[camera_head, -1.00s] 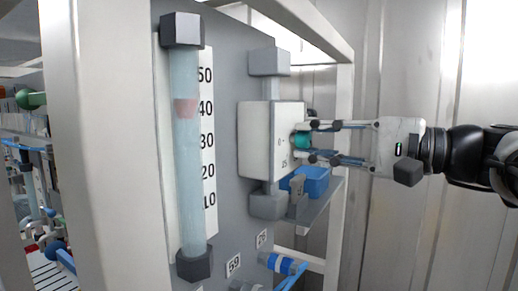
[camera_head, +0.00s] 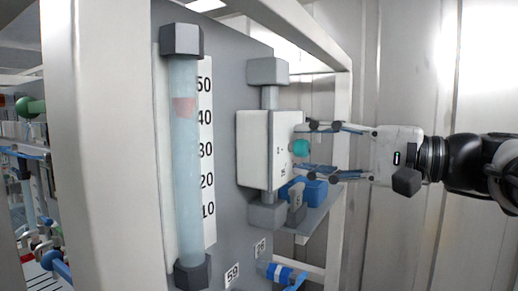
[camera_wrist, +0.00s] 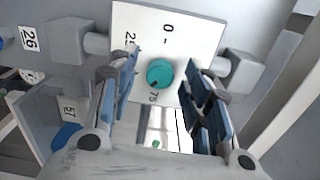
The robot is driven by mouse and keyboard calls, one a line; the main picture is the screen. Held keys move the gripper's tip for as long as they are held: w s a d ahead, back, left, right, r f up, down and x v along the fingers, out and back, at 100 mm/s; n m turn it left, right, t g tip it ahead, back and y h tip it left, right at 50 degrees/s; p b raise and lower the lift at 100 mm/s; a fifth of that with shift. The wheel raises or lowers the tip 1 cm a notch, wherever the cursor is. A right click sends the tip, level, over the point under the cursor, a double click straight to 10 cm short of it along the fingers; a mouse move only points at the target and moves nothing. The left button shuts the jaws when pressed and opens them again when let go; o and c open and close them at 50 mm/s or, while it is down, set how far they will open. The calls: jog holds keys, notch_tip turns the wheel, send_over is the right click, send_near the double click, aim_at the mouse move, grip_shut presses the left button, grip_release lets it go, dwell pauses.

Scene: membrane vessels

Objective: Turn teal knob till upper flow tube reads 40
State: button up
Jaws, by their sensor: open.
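The teal knob (camera_head: 300,147) sits on the white box (camera_head: 254,150) fixed to the grey panel. In the wrist view the knob (camera_wrist: 160,73) is round with a dark mark at its lower left, and the dial prints 0, 25 and 75. My gripper (camera_head: 304,151) is open, its fingers spread above and below the knob with gaps. In the wrist view my gripper (camera_wrist: 159,66) has a finger on either side of the knob. The flow tube (camera_head: 185,165) stands upright at left; its reddish float (camera_head: 184,107) appears slightly above the 40 label.
A white upright post (camera_head: 100,150) stands at the left. A blue bin (camera_head: 315,192) sits below the box. Corrugated wall lies behind my arm.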

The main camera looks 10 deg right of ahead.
jog(key=v, duration=1.2)
